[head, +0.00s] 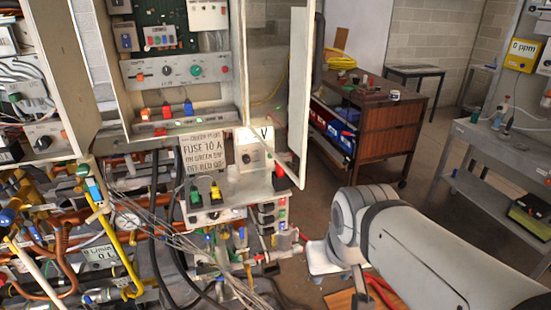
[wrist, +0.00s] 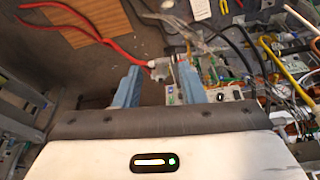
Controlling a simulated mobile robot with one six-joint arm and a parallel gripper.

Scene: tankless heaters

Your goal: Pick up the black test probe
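I cannot pick out the black test probe for certain. In the head view, a small dark upright piece with a red top (head: 280,178) stands at the right end of a grey panel box (head: 230,196). Black-based green and yellow plugs (head: 204,192) stand on the same box. In the wrist view, my gripper (wrist: 158,66) is open, with its two blue fingers wide apart. A small light block with a red end (wrist: 160,69) shows between and beyond the fingertips; I cannot tell how far below it is. Nothing is visibly held. The head view does not show the fingers clearly.
Loose pipes and cables (head: 110,240) crowd the left. An open cabinet door (head: 300,90) juts out above the panel box. A wooden cart (head: 375,130) stands behind, a workbench (head: 500,150) at right. Red cables (wrist: 85,32) cross a brown board (wrist: 90,20) on the floor.

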